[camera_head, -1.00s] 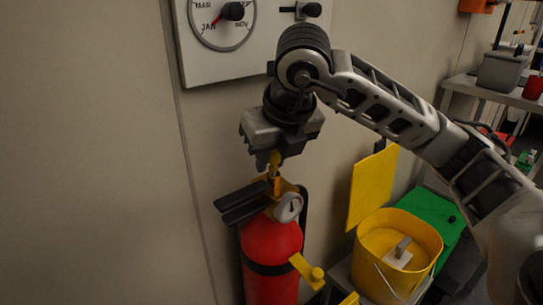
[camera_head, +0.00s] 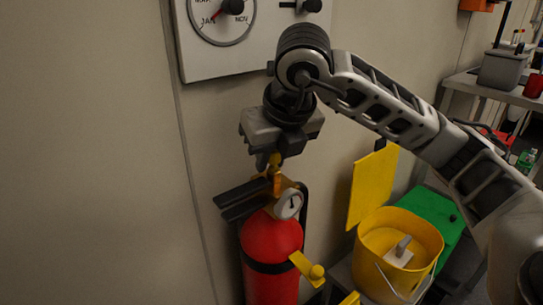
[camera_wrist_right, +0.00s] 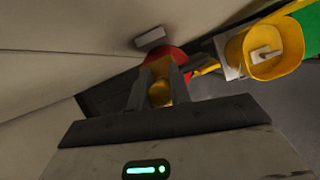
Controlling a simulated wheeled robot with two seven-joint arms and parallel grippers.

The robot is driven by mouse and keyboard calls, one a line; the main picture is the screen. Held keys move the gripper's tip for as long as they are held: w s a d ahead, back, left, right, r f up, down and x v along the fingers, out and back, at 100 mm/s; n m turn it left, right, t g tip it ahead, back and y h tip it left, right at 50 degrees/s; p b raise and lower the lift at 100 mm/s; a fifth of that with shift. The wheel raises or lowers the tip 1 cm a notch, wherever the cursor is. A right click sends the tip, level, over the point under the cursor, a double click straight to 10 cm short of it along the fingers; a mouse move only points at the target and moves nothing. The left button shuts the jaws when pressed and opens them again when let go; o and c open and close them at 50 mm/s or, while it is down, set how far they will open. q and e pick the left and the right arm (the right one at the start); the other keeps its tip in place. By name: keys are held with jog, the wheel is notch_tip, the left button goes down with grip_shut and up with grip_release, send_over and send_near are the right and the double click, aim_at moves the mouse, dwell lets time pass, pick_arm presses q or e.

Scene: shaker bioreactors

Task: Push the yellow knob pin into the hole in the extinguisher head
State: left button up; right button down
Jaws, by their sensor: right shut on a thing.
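The red fire extinguisher (camera_head: 271,240) stands upright against the wall in the head view, with a black lever handle (camera_head: 243,200), a round gauge (camera_head: 288,205) and a brass-orange head (camera_head: 283,186). My right gripper (camera_head: 270,162) points down right above the head. It is shut on the yellow knob pin (camera_head: 275,160), whose knob shows between the fingers in the wrist view (camera_wrist_right: 160,93). The pin's lower end is at the top of the head; I cannot tell how deep it sits in the hole, which is hidden. My left gripper is not in view.
A yellow bucket (camera_head: 372,236) with a pale block in it stands right of the extinguisher, beside a yellow panel (camera_head: 371,187) and a green surface (camera_head: 428,215). A dial panel (camera_head: 222,62) hangs on the wall behind my arm.

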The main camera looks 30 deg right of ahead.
jog(key=c, duration=1.2)
grip_release()
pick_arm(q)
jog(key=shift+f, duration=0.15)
pick_arm(e)
jog(key=shift+s+r, duration=0.1)
jog(key=shift+r, duration=0.2)
pick_arm(q)
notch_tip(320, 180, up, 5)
jog(key=p, duration=0.5)
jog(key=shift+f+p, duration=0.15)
jog(key=shift+p, duration=0.2)
pick_arm(e)
jog(key=v, duration=1.5)
